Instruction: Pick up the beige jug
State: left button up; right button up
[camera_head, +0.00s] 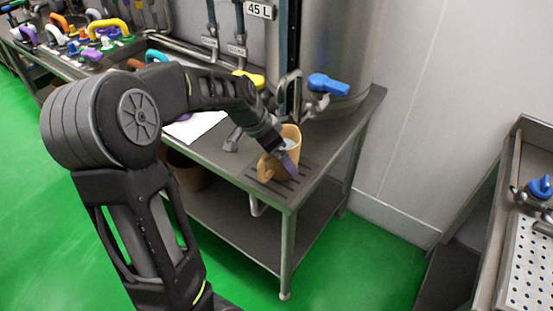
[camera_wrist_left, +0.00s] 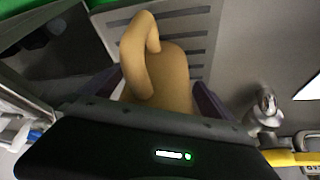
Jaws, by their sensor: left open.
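The beige jug (camera_head: 292,134) stands upright on the slotted drain area of the steel table, below the tank's blue-handled tap. My left gripper (camera_head: 283,160) is at the jug, partly covering it in the head view. In the left wrist view the jug (camera_wrist_left: 172,75) is between the two purple-tipped fingers of my left gripper (camera_wrist_left: 160,95), with its looped handle pointing up in the picture. The fingers are open on either side of it; whether they touch it I cannot tell. My right gripper is not in view.
The steel tank (camera_head: 345,45) with a blue tap handle (camera_head: 328,85) stands just behind the jug. A white sheet (camera_head: 195,125) lies on the table to the left. A brown bucket (camera_head: 188,172) stands on the lower shelf. Another steel unit (camera_head: 520,235) is at right.

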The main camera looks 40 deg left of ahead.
pick_arm(q)
jog(key=shift+f, duration=0.2)
jog(key=shift+c, duration=0.2)
jog(key=shift+w+r, duration=0.1)
jog(key=c, duration=2)
jog(key=shift+o, duration=0.2)
jog(key=shift+r, duration=0.1)
jog(key=shift+r, duration=0.75)
notch_tip(320, 180, up, 2)
jog(key=shift+b, duration=0.3)
jog(key=s+a+b, duration=0.1)
jog(key=s+a, duration=0.2)
jog(key=s, duration=0.5)
jog(key=s+a+b, duration=0.2)
jog(key=s+a, duration=0.1)
jog(key=s, duration=0.5)
jog(key=shift+s+a, duration=0.25)
jog(key=shift+s, duration=0.15)
jog(key=shift+f, duration=0.1)
